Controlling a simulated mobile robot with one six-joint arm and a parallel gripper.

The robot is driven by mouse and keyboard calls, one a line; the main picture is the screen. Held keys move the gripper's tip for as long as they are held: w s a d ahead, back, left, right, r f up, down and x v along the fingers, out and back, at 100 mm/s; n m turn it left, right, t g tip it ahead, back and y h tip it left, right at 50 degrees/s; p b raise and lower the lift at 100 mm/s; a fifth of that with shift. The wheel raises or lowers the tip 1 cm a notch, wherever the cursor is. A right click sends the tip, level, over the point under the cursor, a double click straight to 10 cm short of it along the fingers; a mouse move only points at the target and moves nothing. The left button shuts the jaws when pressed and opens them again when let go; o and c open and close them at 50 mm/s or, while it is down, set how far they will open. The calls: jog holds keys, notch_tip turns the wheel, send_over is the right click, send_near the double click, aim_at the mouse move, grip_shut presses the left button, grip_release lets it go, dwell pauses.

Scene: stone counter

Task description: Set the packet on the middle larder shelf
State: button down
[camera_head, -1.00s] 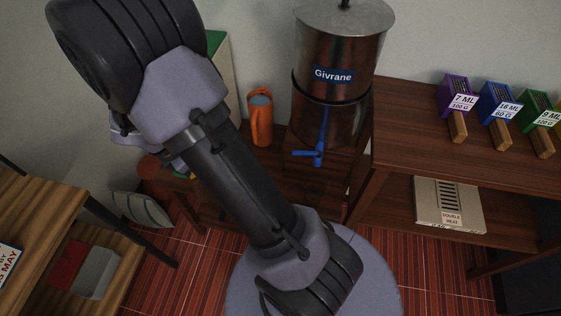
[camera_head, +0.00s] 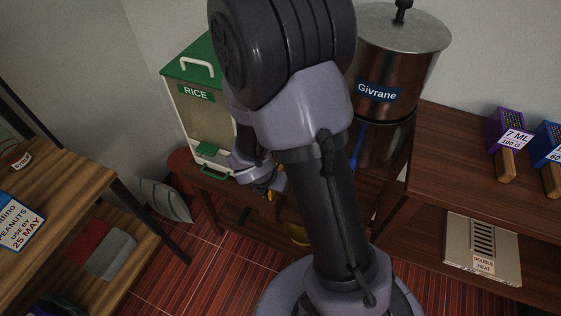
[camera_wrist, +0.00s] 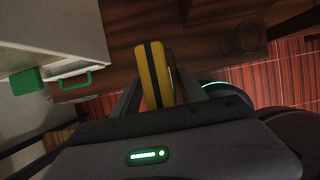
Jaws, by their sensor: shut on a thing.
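In the wrist view, my gripper (camera_wrist: 160,88) is shut on a yellow thing with a dark stripe (camera_wrist: 151,84), which stands between the two fingers. I take it to be the packet; no print on it is readable. In the head view my arm hides most of the gripper, so the hold does not show clearly there. The wooden shelf unit (camera_head: 62,172) at the left has an upper board and a lower board (camera_head: 140,240). I cannot tell which board is the middle larder shelf.
A rice dispenser (camera_head: 183,75) stands beside my arm, with a metal Givrane urn (camera_head: 385,65) to the right. The shelf unit holds a peanuts label (camera_head: 20,222) and a grey box (camera_head: 112,254). A dark post (camera_head: 150,220) edges it.

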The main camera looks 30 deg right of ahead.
jog(key=w+d+f+p, duration=0.1)
jog(key=w+d+f, duration=0.1)
jog(key=w, duration=0.4)
jog(key=w+d+f+p, duration=0.1)
jog(key=w+d+f, duration=0.1)
jog(key=w, duration=0.4)
jog(key=shift+w+d+f, duration=0.4)
jog(key=shift+d, duration=0.45)
jog(key=shift+f, duration=0.15)
jog(key=c, duration=0.6)
grip_release()
